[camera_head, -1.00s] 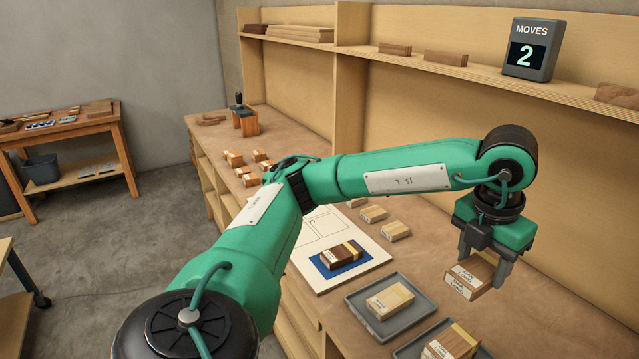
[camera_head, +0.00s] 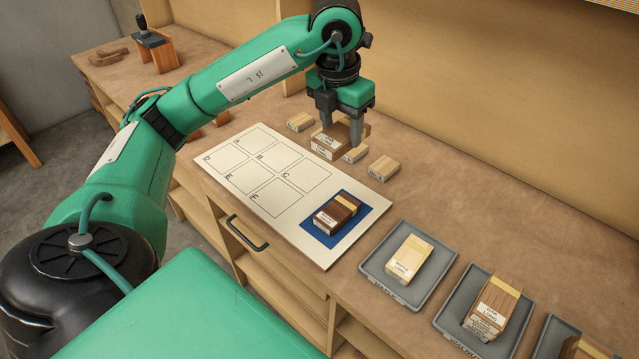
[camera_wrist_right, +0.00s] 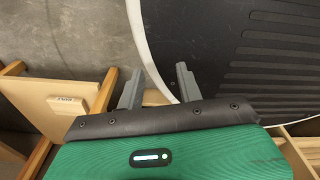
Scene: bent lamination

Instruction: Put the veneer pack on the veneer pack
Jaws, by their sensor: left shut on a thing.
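My left gripper (camera_head: 341,128) is shut on a brown veneer pack (camera_head: 325,153) with white labels. It holds the pack at the far edge of the white board, among small pale blocks; I cannot tell its height. A dark brown veneer pack with a pale band (camera_head: 337,214) lies on the blue square (camera_head: 368,213) of the board. A pale veneer pack (camera_head: 408,258) lies in a grey tray (camera_head: 376,259). A brown stack of veneer packs (camera_head: 496,301) sits in another tray (camera_head: 455,312). In the right wrist view my right gripper (camera_wrist_right: 158,80) is open and empty.
The white board (camera_head: 225,160) has several lettered, outlined cells, which look empty. Small pale blocks (camera_head: 384,168) stand behind it. A third tray (camera_head: 553,338) is cut off at the lower right. Bare bench top lies behind the trays.

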